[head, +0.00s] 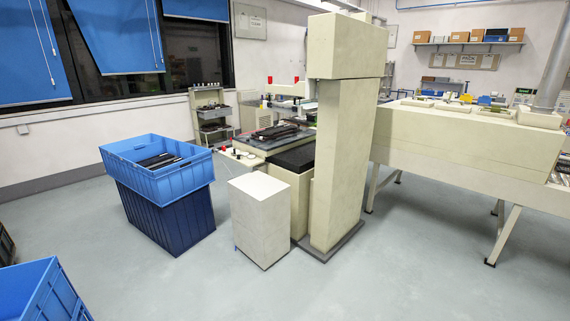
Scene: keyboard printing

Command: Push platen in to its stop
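The beige printing machine (340,160) stands in the middle, with a tall column and an overhanging head. On its left side is a low bed with a dark, flat platen-like part (275,132) and black keyboard-like pieces on it. I cannot tell how far in the platen sits; the column hides the area behind it. A black top surface (296,157) lies in front of the bed. Neither of my grippers shows in the head view.
A beige cabinet (262,222) stands in front of the machine. Left of it, a blue crate (190,180) holding dark keyboards sits on a dark blue crate (165,210). Another blue crate (45,295) is at bottom left. A long beige conveyor-like machine (470,150) stands right. The front floor is clear.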

